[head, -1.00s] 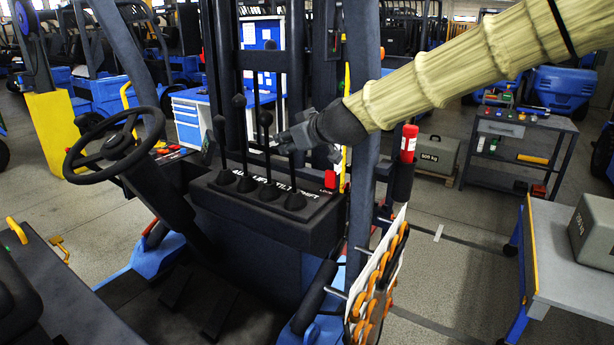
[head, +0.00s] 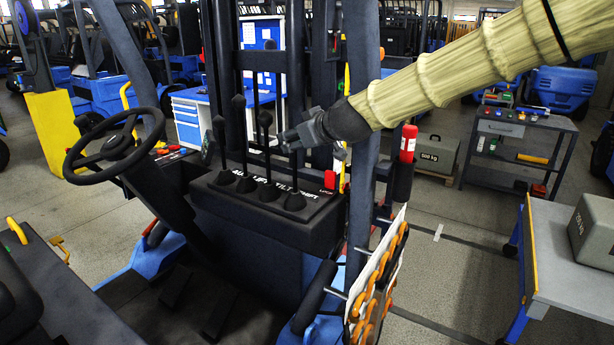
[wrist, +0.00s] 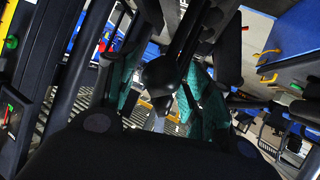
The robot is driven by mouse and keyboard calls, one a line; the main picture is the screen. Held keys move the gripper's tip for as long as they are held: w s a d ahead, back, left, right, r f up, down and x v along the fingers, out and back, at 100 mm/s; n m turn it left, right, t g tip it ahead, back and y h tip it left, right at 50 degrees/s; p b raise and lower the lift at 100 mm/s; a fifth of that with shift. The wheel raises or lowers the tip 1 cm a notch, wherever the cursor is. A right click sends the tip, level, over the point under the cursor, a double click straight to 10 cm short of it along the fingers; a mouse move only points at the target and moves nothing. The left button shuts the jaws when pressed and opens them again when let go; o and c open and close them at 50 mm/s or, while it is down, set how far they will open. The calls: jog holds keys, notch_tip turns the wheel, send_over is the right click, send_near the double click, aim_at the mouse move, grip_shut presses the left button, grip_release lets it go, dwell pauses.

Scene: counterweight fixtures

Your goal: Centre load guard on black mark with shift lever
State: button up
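The shift lever (head: 294,180) is the rightmost of the levers on the black console (head: 270,222), whose printed label is partly covered. My gripper (head: 290,138) is at its top and hides its knob in the head view. In the wrist view a round dark knob (wrist: 160,75) lies between my two green-padded fingers (wrist: 157,95); I cannot tell whether both pads touch it. The load guard and its black mark cannot be made out for sure beyond the dark mast (head: 312,75).
The other levers (head: 240,140) stand close to the left of my gripper. A steering wheel (head: 113,145) is farther left. A dark upright post (head: 362,200) and a red-capped cylinder (head: 407,145) stand to the right, under my arm. A grey workbench (head: 560,265) is at the right.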

jog(key=shift+o, duration=0.2)
jog(key=p+v, duration=0.1)
jog(key=v, duration=0.9)
jog(key=shift+p, duration=0.4)
dwell(0.4)
